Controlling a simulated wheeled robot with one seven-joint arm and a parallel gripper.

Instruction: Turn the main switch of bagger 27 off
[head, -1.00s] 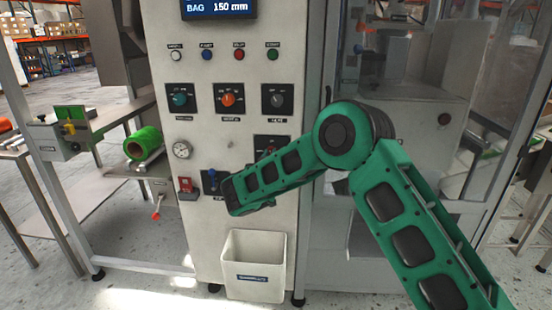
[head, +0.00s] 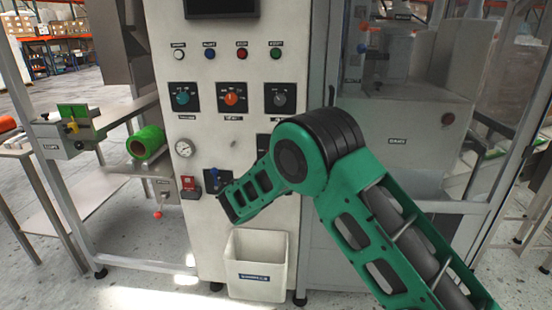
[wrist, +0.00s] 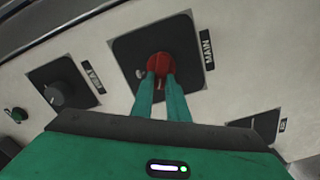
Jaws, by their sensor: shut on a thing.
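The main switch is a red rotary knob (wrist: 160,62) on a black square plate (wrist: 190,45), with a label reading MAIN beside it, in the wrist view. My gripper (wrist: 161,77) has both green fingers closed around the knob. In the head view my arm covers the knob and my gripper; only part of a black plate (head: 263,145) shows beside the arm. The bagger's panel (head: 210,140) is pale, and its display (head: 221,8) at the top is dark. No number 27 is legible.
A knob labelled HEAT (wrist: 62,95) is near my gripper. A white bin (head: 257,262) stands below. A glazed cabinet (head: 400,150) is on the right.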

